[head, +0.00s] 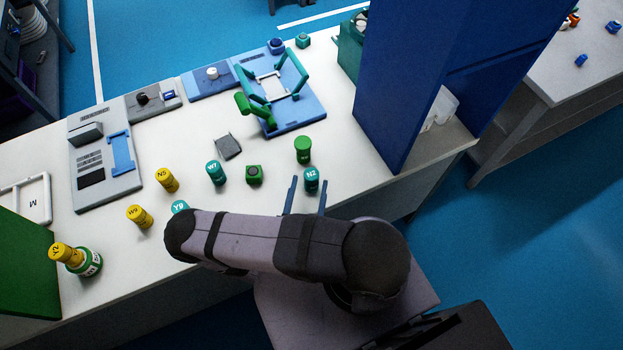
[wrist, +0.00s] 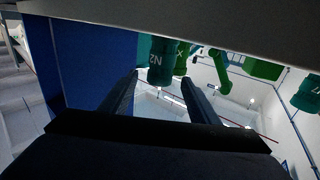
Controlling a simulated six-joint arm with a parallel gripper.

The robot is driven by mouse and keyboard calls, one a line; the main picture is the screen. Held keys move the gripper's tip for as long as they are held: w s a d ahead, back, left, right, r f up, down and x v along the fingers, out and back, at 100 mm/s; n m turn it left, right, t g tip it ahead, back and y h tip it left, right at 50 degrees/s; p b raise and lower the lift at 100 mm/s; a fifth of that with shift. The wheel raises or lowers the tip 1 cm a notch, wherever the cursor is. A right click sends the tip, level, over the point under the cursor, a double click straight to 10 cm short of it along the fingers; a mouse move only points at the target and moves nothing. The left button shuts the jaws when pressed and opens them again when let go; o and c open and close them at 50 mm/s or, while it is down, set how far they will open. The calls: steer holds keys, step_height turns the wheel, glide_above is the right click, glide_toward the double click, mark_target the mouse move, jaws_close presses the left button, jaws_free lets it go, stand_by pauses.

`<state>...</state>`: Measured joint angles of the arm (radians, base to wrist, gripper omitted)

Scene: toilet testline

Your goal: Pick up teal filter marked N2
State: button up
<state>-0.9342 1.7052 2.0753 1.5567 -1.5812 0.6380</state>
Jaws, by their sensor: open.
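The teal filter marked N2 (head: 312,175) stands on the white table near its front edge, just beyond my gripper in the head view. My gripper (head: 308,181) is open and empty, its two blue fingers pointing at the filter. In the wrist view, the N2 filter (wrist: 160,62) shows just ahead of the fingertips, roughly between the fingers (wrist: 160,78). I cannot tell whether it is between the tips or still apart from them. The filter's lower part is partly hidden by a finger in the head view.
A green filter (head: 303,150) stands close behind N2. A green block (head: 254,174), teal W7 (head: 215,172) and teal Y9 (head: 180,207) stand to the left. A blue fixture with green arms (head: 300,112) lies behind. A tall blue panel (head: 405,90) rises on the right.

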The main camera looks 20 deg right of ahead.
steer(key=shift+w+d, duration=0.4)
steer(key=shift+w, duration=0.15)
steer(key=shift+c, duration=0.4)
steer(key=c, duration=1.1)
steer(key=shift+r, duration=0.2)
step_height(320, 180, up, 10)
steer(key=p, duration=0.8)
steer(key=shift+f+p, duration=0.15)
steer(key=shift+p, duration=0.15)
